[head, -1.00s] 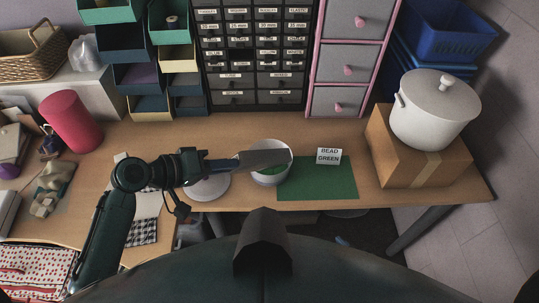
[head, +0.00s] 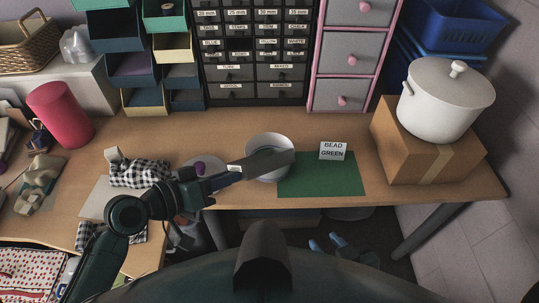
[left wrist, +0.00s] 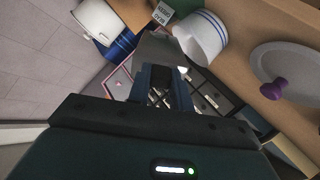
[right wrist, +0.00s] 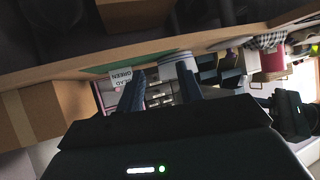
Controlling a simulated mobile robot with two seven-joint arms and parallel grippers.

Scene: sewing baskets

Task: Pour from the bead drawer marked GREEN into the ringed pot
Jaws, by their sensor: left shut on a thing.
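My left gripper (head: 218,172) is shut on a grey bead drawer (head: 262,163), which reaches over the near part of the white pot (head: 262,139). The drawer also shows in the left wrist view (left wrist: 160,50); its contents are not visible. In the left wrist view the pot has blue rings (left wrist: 207,27) near its rim. The drawer hides part of the pot's inside, and I see no beads there. A card reading BEAD GREEN (head: 333,151) stands on the green mat (head: 325,182), right of the pot. My right gripper (right wrist: 160,92) is open and empty, with its fingers apart.
A white lid with a purple knob (head: 200,168) lies left of the pot, near a checked cloth (head: 140,174). A large lidded white pot (head: 445,105) sits on a cardboard box (head: 425,155) at right. Drawer cabinets (head: 250,55) stand behind. The desk between is clear.

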